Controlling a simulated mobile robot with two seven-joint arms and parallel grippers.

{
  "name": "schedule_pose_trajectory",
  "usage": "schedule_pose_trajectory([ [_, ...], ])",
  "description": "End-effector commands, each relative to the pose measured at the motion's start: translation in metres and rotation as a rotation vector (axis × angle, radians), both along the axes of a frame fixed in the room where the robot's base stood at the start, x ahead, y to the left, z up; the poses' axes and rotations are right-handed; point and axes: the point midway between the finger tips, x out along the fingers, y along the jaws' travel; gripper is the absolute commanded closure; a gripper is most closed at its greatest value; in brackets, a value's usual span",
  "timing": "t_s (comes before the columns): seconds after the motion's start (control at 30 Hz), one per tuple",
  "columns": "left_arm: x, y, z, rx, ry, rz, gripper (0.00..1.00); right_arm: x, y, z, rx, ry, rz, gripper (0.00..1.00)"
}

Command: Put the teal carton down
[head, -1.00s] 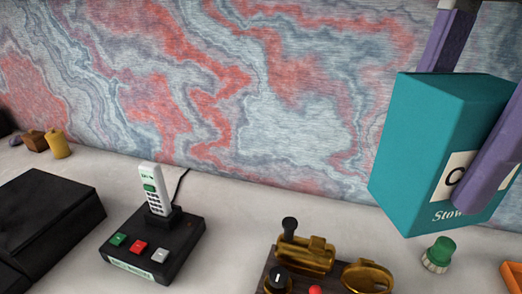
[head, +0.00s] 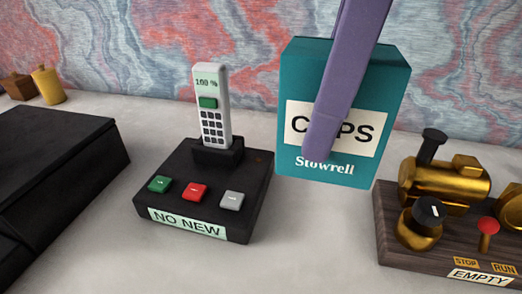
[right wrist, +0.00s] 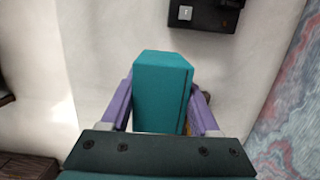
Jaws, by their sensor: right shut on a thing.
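The teal carton (head: 291,120) has a white label reading "CUPS", partly covered by a finger, and the word "Stowrell" below. My right gripper (head: 322,148) is shut on it, with one purple finger across its front. The carton stands upright in the grip, between the phone base and the brass device. In the right wrist view the carton (right wrist: 160,90) sits between both purple fingers (right wrist: 161,108). Whether its bottom touches the desk is hard to tell. My left gripper is not in view.
A black phone base (head: 180,221) with a white handset (head: 211,105) stands left of the carton. A brass device on a wooden base (head: 392,240) stands to the right. A black box (head: 60,150) lies far left. Bare desk (head: 310,240) shows in front of the carton.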

Motion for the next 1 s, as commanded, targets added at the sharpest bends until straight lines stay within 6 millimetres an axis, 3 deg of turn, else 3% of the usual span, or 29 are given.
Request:
schedule_pose_trajectory([
  [0.2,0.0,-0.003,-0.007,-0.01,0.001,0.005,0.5,-0.002,0.0,-0.066,-0.001,0.008,0.001,0.99],
  [0.4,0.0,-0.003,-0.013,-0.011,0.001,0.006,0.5,-0.002,0.0,-0.118,0.0,0.005,0.002,0.99],
  [1.0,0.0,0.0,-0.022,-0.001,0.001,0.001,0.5,-0.001,0.0,-0.183,0.002,0.0,0.003,0.99],
])
